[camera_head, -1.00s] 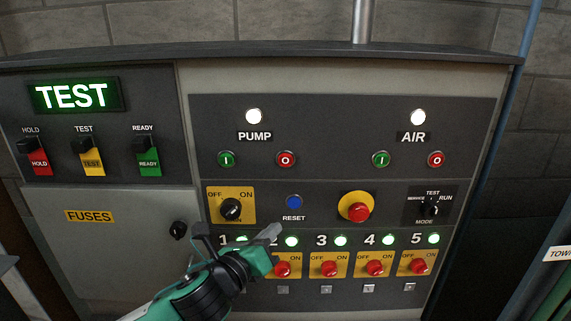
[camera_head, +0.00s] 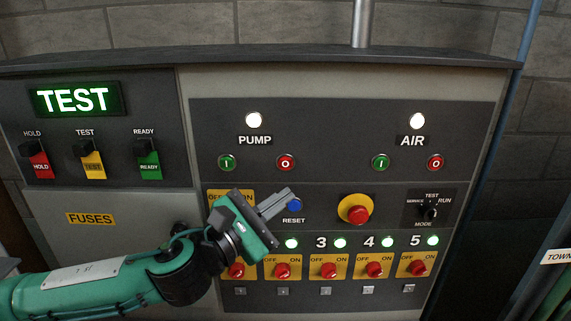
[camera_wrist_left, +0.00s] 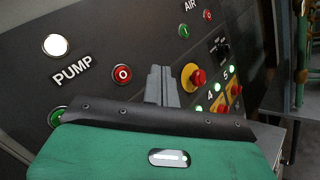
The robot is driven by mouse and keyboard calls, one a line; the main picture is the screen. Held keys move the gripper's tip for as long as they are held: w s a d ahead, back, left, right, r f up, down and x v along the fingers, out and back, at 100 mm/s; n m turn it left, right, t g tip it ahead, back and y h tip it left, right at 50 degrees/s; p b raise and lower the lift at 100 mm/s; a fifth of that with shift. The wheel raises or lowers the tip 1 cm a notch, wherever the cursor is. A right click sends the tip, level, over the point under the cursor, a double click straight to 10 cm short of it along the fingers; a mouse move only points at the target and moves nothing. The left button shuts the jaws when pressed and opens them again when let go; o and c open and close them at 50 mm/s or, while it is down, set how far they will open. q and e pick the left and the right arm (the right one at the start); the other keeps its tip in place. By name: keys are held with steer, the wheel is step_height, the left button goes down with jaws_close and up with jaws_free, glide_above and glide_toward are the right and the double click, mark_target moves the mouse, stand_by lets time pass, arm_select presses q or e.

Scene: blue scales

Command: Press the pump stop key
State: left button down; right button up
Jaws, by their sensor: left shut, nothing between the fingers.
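The pump stop key is a round red button marked O (camera_head: 286,162) below and right of the PUMP label, to the right of the green I key (camera_head: 227,162). The white lamp (camera_head: 254,120) above PUMP is lit. My left gripper (camera_head: 290,196) is shut and empty, in front of the panel near the blue RESET button (camera_head: 294,205), below the red key. In the left wrist view the shut fingers (camera_wrist_left: 162,75) point at the panel, with the red pump key (camera_wrist_left: 122,73) to their left. They appear apart from it. My right gripper is in neither view.
The AIR pair has its own green key (camera_head: 381,162) and red key (camera_head: 435,162) at the right. A red emergency knob (camera_head: 358,214) on a yellow disc sticks out right of RESET. Several red rotary switches (camera_head: 328,270) line the bottom row.

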mark_target(285, 163)
arm_select(q)
steer(key=w+b, duration=0.1)
steer(key=w, duration=0.7)
steer(key=shift+w, duration=0.4)
stand_by(1.2)
stand_by(0.5)
steer(key=shift+w+r, duration=0.1)
steer(key=shift+w, duration=0.35)
